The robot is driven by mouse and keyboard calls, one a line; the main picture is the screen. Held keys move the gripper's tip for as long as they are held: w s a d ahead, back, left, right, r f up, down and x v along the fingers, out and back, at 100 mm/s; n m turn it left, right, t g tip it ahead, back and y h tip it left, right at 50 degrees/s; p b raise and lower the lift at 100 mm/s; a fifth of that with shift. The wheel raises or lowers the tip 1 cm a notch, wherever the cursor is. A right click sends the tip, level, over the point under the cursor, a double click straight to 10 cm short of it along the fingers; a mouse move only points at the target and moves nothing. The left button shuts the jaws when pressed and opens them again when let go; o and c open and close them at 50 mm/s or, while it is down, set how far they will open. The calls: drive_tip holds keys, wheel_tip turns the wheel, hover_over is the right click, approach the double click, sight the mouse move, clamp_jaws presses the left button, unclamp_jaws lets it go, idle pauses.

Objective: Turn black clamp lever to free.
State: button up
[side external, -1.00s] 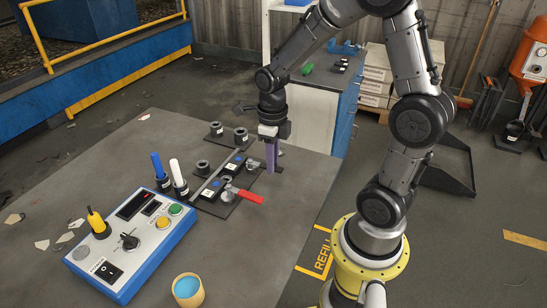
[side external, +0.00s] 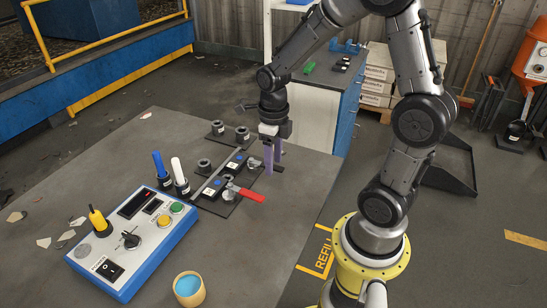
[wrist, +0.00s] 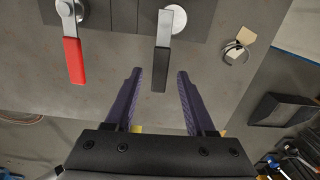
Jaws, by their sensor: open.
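The black clamp lever (wrist: 161,66) has a metal arm and a black handle that points down the picture in the wrist view, toward my gripper. My gripper (wrist: 160,73) is open and empty, with purple fingers on either side of the black handle in that view. No contact with either finger shows, and the height of the fingertips against the handle is hard to tell. In the side view, my gripper (side external: 272,168) hangs over the far right end of the fixture and partly hides the black lever.
A red clamp lever (wrist: 74,60) lies left of the black one in the wrist view; it also shows in the side view (side external: 249,195).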

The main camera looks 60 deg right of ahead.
drive_tip(key=shift+r, duration=0.1)
wheel_tip(320, 180, up, 14)
idle(0.5)
drive_tip(key=s+a+n+t, duration=0.2)
drive_tip(key=s+a+n, duration=0.2)
drive_tip(key=n, duration=1.3)
drive_tip(key=s+a+n+t, duration=0.3)
drive_tip(key=s+n, duration=0.4)
drive_tip(key=n, duration=1.1)
drive_tip(key=shift+s+a+n+t, duration=0.25)
drive_tip(key=shift+a+n+t, duration=0.05)
drive_tip(key=shift+a, duration=0.4)
